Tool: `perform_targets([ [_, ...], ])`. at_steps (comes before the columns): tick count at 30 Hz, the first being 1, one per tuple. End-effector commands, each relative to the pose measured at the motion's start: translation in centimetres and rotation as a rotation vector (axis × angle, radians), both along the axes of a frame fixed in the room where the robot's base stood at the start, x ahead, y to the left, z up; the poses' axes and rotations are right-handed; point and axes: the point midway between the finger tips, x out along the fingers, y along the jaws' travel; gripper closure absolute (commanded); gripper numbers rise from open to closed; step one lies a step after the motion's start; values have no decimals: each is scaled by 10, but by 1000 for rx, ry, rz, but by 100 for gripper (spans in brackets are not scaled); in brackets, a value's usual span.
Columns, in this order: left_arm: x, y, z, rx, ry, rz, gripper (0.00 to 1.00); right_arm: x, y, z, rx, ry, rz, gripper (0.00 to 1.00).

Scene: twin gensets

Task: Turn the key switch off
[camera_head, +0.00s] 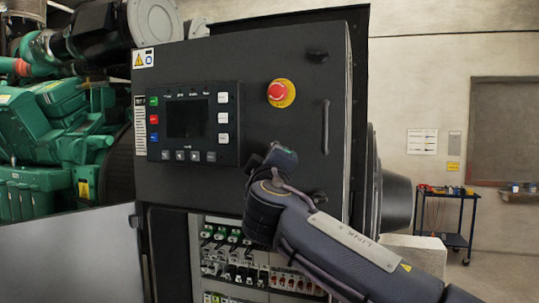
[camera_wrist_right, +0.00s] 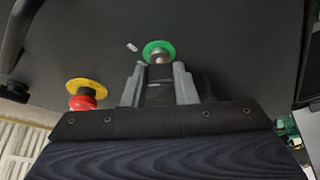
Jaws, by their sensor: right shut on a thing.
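The key switch (camera_wrist_right: 158,48) shows in the right wrist view as a green ring with a grey metal centre on a dark panel. My right gripper (camera_wrist_right: 160,75) has its two grey fingers over the front of the switch, shut on the key, which is mostly hidden between them. In the head view my right gripper (camera_head: 275,155) is against the control cabinet's front, below the emergency stop, and hides the switch. The key's turned position cannot be told. My left gripper is in neither view.
The black control cabinet (camera_head: 215,62) carries a control panel (camera_head: 188,118) with a dark screen and a red emergency stop (camera_head: 278,92) on a yellow disc. A door handle (camera_head: 326,127) is at its right. Breakers (camera_head: 240,270) sit below. A cart (camera_head: 450,215) stands far right.

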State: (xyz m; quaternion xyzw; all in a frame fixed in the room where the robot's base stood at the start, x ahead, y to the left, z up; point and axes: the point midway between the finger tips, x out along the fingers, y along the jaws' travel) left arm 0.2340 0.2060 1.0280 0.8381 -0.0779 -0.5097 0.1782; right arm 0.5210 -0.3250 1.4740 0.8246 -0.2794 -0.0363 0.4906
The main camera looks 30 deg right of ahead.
Motion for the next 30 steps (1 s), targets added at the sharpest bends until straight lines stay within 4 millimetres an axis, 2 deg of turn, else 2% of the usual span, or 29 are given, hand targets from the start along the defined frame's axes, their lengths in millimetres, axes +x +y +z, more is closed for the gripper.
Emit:
perform_targets([
  [1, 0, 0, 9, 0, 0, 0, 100, -1, 1, 5, -28, 33, 1, 97],
  [15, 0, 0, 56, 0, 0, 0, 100, -1, 0, 7, -281, 334, 2, 97],
  [21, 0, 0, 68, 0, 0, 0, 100, -1, 0, 6, -349, 411, 1, 97],
  [30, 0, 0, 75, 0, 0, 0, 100, 0, 0, 3, -390, 461, 1, 97],
])
